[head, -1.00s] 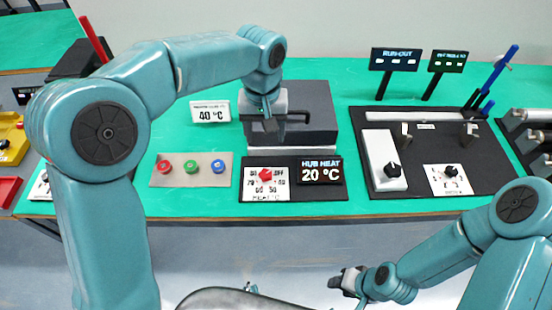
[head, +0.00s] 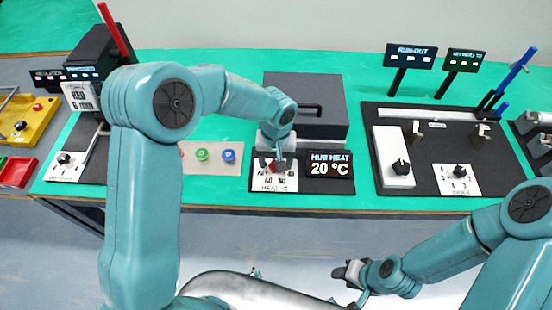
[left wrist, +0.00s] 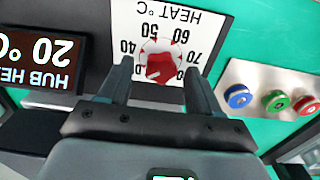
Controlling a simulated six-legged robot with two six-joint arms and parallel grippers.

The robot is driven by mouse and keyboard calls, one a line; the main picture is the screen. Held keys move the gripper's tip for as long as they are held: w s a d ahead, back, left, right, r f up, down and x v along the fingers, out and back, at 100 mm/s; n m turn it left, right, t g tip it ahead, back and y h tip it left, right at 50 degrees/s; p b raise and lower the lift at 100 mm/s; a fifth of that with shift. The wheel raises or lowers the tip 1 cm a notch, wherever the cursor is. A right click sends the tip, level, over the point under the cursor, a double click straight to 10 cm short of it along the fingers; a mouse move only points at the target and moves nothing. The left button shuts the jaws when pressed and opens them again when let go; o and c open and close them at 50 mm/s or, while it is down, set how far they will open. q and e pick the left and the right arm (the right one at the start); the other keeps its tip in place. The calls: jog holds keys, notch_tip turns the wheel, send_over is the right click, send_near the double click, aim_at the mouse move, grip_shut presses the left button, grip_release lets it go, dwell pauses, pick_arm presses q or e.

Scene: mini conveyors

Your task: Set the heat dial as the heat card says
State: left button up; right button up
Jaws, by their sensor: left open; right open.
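The red heat dial (head: 275,166) sits on its white scale plate at the front of the bench; the left wrist view shows it larger (left wrist: 160,66). Its scale reads 40 to 80; I cannot tell where the pointer stands. The hub heat display (head: 330,164) beside it reads 20 °C. My left gripper (head: 272,158) is open over the dial, with its fingers on either side of the knob in the left wrist view; contact is unclear. My right gripper (head: 345,272) is open and empty, in front of the bench. The 40 °C heat card is hidden now, apparently behind my left arm.
A grey box with a black handle (head: 305,100) stands behind the dial. Coloured buttons (left wrist: 275,102) are beside it, partly hidden in the head view. A black panel (head: 435,150) with two more dials lies to the right.

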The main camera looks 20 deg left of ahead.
pick_arm(q)
jog(key=shift+s+a+f, duration=0.1)
jog(key=shift+f, duration=0.1)
jog(key=shift+c, duration=0.4)
jog(key=c, duration=1)
jog(key=shift+o, duration=0.2)
